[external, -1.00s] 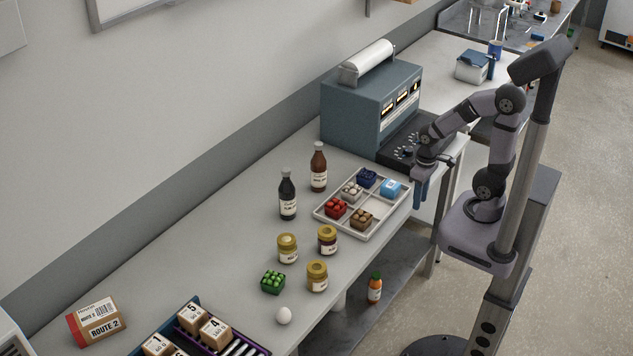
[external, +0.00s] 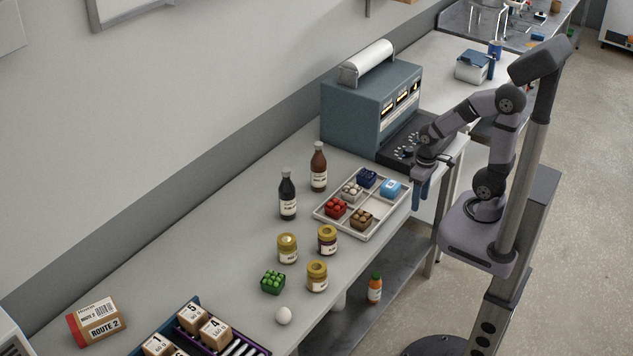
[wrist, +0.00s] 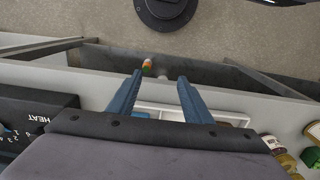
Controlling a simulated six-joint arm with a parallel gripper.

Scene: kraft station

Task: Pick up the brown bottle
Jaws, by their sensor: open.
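The brown bottle (external: 318,168) stands upright on the bench in the external view, close to the wall side. My gripper (external: 421,188) is at the bench's front edge, right of the white tray, well apart from the brown bottle. In the wrist view my gripper (wrist: 158,100) is open, its two blue fingers spread with nothing between them. The brown bottle does not show in the wrist view.
A white divided tray (external: 377,232) with small coloured baskets lies between my gripper and the bottles. A grey-blue machine (external: 350,117) stands behind. Several jars, a green basket (external: 272,282) and an egg (external: 283,316) are in front. An orange bottle (external: 375,288) is on the lower shelf.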

